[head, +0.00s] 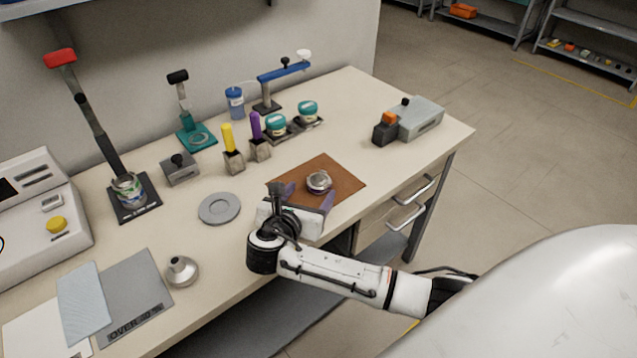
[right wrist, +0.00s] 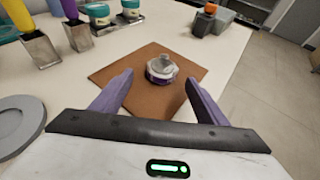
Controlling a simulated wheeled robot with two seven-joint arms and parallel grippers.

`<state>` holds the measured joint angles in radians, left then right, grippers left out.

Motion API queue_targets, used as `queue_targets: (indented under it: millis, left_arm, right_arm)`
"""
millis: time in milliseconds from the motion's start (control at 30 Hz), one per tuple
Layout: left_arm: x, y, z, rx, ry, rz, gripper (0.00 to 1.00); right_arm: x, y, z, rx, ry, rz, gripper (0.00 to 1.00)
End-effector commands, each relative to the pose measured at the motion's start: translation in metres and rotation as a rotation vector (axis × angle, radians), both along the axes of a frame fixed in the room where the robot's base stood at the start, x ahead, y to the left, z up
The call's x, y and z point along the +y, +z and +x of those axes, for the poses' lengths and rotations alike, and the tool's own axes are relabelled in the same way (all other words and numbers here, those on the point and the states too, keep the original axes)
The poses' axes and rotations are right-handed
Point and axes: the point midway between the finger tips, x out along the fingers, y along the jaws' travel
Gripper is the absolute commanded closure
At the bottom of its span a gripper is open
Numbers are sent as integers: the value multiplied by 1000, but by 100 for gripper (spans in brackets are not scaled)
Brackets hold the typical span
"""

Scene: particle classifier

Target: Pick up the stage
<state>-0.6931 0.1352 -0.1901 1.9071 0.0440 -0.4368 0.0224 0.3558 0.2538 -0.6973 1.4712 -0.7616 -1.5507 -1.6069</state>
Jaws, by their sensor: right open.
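My left gripper is not in view.
A grey disc (head: 219,208) and a metal funnel-like piece (head: 182,270) lie left of my right gripper. Yellow (head: 228,138) and purple (head: 256,127) handled tools stand in holders behind. Teal-lidded jars (head: 307,110) are behind the mat. A grey box device (head: 418,118) stands at right.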

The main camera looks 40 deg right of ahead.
Motion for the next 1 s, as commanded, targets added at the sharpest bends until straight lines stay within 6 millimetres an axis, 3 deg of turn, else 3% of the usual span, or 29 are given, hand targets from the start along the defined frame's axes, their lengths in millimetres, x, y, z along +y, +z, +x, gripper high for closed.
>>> queue_targets:
  millis: [300, 633, 900, 1000]
  left_arm:
    - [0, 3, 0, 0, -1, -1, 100]
    - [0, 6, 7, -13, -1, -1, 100]
    - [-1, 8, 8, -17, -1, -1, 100]
    - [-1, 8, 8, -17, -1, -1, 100]
  right_arm:
    - [-35, -14, 22, 0, -3, -2, 32]
    - [-40, -18, 26, -1, 0, 1, 32]
    - [-40, -18, 26, 0, 0, 0, 76]
    - [-40, -17, 26, -1, 0, 0, 79]
